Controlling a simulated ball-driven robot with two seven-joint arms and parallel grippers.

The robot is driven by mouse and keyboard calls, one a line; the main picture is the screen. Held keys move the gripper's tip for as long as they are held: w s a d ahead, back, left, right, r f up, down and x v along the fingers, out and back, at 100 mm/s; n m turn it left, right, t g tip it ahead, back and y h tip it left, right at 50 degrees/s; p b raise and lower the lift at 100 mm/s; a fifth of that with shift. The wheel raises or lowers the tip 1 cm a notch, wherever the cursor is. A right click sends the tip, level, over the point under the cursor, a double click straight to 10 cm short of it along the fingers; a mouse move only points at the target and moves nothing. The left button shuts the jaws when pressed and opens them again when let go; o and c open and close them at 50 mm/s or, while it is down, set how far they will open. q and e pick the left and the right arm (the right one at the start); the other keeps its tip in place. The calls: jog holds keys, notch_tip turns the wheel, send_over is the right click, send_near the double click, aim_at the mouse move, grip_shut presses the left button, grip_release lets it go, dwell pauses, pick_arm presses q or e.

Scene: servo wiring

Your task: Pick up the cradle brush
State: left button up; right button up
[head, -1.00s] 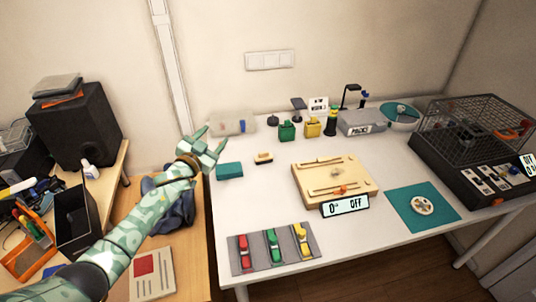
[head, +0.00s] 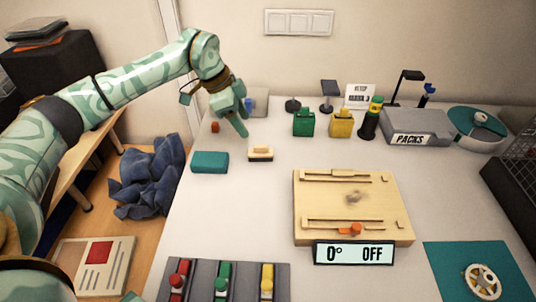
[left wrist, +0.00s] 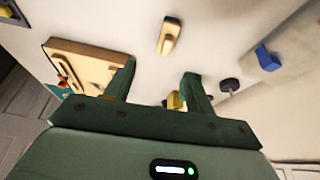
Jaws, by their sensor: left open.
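The cradle brush appears to be the small block with a tan wooden top and a dark and pale lower edge (head: 261,153), lying on the white table. It also shows in the left wrist view (left wrist: 169,36), beyond the fingertips. My left gripper (head: 244,118) is above the table, just behind and left of the brush in the head view, pointing down. Its two fingers (left wrist: 159,77) are apart, with nothing between them, and do not touch the brush. My right gripper is in neither view.
A teal block (head: 210,162) lies left of the brush. A wooden board (head: 310,210) with an orange knob is to the right. A grey tray (head: 200,282) is in front. Table around the brush is clear.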

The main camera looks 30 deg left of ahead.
aim_at(259, 145)
pick_arm(q)
jog(key=w+f, duration=0.1)
jog(key=f, duration=0.1)
jog(key=f+b, duration=0.1)
jog(key=f, duration=0.1)
jog(key=w+f, duration=0.1)
jog(key=f, duration=0.2)
jog(key=shift+w+d+b, duration=0.2)
jog(key=shift+w+b, duration=0.1)
jog(key=shift+b, duration=0.05)
jog(key=shift+d, duration=0.3)
jog(key=shift+d+f+b, duration=0.2)
jog(key=shift+f+b, duration=0.2)
jog(key=shift+f, duration=0.2)
jog(key=b+x, duration=0.2)
jog(key=x, duration=0.2)
jog(key=shift+w+d+f, duration=0.1)
jog(key=shift+d+f, duration=0.1)
jog(key=shift+d, duration=0.05)
jog(key=shift+r, duration=0.25)
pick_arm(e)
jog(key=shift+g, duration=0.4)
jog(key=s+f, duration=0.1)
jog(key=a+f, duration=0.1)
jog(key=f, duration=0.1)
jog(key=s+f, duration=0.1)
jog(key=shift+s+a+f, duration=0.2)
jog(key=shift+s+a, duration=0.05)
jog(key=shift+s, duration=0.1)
